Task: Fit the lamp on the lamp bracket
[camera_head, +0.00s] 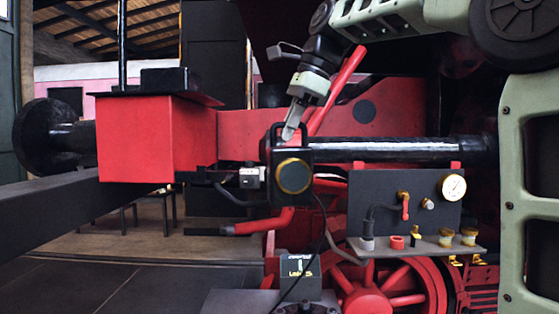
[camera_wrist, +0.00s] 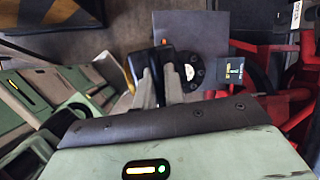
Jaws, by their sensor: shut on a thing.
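The lamp (camera_head: 294,176) is a black housing with a brass-ringed round lens and a black carrying handle on top. It hangs roughly upright in front of the red beam in the head view. My gripper (camera_head: 292,131) comes down from above and is shut on the lamp's handle. In the wrist view, my gripper's fingers (camera_wrist: 160,86) close on the black lamp (camera_wrist: 143,63), seen from above and mostly hidden. I cannot clearly make out the lamp bracket. Whether the lamp touches anything behind it cannot be told.
A red box (camera_head: 150,138) with a black lid stands left of the lamp. A dark pipe (camera_head: 400,150) runs to the right. A panel with a gauge (camera_head: 453,187) and a shelf of fittings (camera_head: 430,245) sit lower right. A small labelled box (camera_head: 297,270) is below; a thin cable hangs nearby.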

